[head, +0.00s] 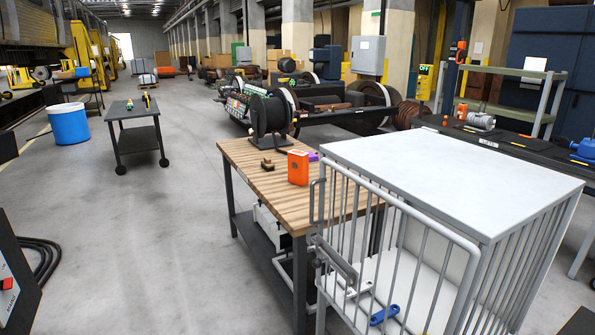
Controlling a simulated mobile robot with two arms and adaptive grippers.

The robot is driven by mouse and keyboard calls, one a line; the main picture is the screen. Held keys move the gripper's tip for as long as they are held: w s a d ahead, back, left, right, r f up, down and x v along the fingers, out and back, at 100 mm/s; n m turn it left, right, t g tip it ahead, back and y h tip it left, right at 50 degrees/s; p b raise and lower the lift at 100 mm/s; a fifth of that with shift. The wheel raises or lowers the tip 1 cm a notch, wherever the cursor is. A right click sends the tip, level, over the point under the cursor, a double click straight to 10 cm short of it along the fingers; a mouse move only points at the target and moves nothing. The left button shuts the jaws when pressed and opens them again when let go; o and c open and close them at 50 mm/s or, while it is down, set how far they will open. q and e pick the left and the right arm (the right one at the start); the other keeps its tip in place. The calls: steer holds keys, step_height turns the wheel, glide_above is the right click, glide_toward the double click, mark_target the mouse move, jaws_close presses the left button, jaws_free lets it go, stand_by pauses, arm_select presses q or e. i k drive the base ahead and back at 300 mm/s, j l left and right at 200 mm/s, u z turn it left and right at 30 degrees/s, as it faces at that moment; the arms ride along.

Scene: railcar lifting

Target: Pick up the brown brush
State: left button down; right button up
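A small brown object (267,164), which looks like the brown brush, lies on the wooden tabletop (243,170) of a workbench near the middle of the head view. It is too small to make out bristles. It lies in front of a black cable reel (268,114) and to the left of an orange box (298,168). Neither of my grippers shows in the head view.
A white-topped barred cage (450,180) stands against the bench's right side, with a blue item (384,315) inside. A purple item (313,156) lies behind the orange box. Open floor (170,235) lies left of the bench, before a dark cart (137,140) and blue bin (69,125).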

mark_target(267, 165)
steer(key=z, duration=0.25)
steer(key=i+j+z, duration=0.55)
steer(key=j+z, duration=0.25)
steer(key=l, duration=0.15)
